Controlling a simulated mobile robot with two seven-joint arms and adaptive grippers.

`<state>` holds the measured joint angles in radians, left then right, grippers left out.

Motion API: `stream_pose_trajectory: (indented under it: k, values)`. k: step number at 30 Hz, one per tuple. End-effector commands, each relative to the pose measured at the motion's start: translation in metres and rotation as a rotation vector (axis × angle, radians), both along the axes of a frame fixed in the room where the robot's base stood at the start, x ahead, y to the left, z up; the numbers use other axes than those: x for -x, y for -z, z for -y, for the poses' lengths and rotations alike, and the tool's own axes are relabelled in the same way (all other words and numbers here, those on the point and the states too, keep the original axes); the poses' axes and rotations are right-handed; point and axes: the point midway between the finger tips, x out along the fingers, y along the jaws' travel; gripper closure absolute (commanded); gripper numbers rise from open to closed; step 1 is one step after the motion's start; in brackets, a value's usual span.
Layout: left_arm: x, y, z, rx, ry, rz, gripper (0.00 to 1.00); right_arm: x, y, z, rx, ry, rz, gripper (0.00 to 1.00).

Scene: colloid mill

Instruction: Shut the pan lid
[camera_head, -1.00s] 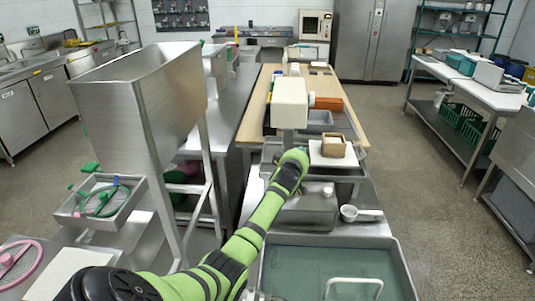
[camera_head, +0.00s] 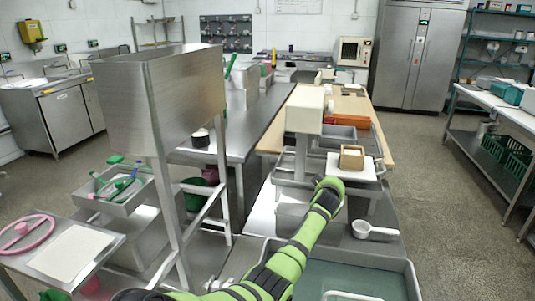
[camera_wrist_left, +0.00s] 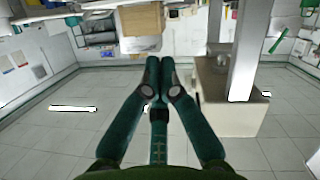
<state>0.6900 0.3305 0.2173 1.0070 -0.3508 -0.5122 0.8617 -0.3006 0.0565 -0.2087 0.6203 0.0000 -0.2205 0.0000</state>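A shallow steel pan (camera_head: 405,270) with a teal inside stands at the bottom right of the head view. A pale bar handle (camera_head: 350,295) shows at its front; I cannot tell whether it belongs to a lid. My left gripper (camera_wrist_left: 160,65) has its two teal fingers together at the tips in the left wrist view, with nothing seen between them. In the head view the green left arm reaches across the pan's left side, and its far end hides the fingers. My right gripper is in neither view.
Beyond the arm stand a white mill head (camera_head: 304,108) and a small wooden box (camera_head: 352,157) on a white plate. A white scoop (camera_head: 374,231) lies right of the arm. A tall steel hopper (camera_head: 160,100) stands at left. The floor at right is clear.

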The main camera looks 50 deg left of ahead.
Motion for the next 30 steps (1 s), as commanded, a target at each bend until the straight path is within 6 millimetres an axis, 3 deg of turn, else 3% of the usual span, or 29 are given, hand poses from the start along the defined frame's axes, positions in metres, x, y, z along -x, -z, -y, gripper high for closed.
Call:
stream_pose_trajectory:
  k: [9,17,20,26,30]
  values:
    - [-0.001,0.002,0.001,0.001,0.0,0.001,1.0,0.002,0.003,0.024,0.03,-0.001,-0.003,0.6]
    - [-0.001,0.0,0.001,0.001,0.0,0.001,1.0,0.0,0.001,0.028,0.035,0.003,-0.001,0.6]
    - [-0.001,-0.008,0.0,0.0,0.0,0.002,1.0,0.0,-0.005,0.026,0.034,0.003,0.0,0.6]
    - [-0.003,-0.047,-0.006,0.0,0.002,0.003,1.0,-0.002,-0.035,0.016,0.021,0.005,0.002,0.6]
    - [0.01,-0.043,0.005,-0.001,0.003,0.001,1.0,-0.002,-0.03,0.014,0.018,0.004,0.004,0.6]
